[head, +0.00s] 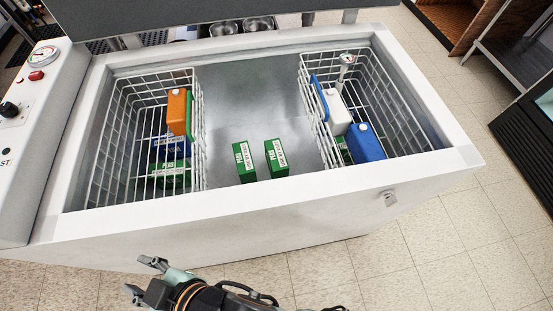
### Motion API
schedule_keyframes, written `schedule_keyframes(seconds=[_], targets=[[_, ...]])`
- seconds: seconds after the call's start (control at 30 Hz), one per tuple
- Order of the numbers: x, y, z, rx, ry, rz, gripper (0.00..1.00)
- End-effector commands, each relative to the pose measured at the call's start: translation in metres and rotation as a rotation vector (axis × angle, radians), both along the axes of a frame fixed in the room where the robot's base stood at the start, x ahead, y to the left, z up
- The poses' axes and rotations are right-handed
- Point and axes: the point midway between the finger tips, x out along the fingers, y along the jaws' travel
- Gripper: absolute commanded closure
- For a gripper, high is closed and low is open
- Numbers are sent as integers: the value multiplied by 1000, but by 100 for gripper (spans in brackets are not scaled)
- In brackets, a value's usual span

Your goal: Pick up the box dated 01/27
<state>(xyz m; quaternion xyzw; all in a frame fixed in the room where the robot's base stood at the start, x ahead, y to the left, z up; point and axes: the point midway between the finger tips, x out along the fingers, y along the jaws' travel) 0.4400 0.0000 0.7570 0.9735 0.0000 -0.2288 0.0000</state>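Two green boxes with white labels, a left one (244,162) and a right one (276,158), stand on the floor of an open chest freezer. Another green box (168,172) lies in the left wire basket with a blue box (172,147) behind it. A further green box (344,150) is partly hidden in the right basket. The labels seem to read PEAS; the dates are too small to read. My gripper (141,277) is outside the freezer, in front of its front wall, with its fingers apart and nothing between them.
The left wire basket (100,150) also holds an orange pack (177,110). The right wire basket (405,105) holds a white pack (338,113), a blue pack (366,143) and a dial thermometer (347,59). The freezer's white front rim (250,200) lies between my gripper and the boxes. The freezer's middle floor is mostly clear.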

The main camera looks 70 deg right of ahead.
Motion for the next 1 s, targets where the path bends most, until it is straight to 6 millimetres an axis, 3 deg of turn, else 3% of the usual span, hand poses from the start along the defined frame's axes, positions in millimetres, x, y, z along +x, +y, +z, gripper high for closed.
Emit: schedule_keyframes(seconds=[0.33,0.63,1.0], targets=[[0,0,0,0,0,0,60],[0,0,0,0,0,0,10],[0,0,7,0,0,0,10]])
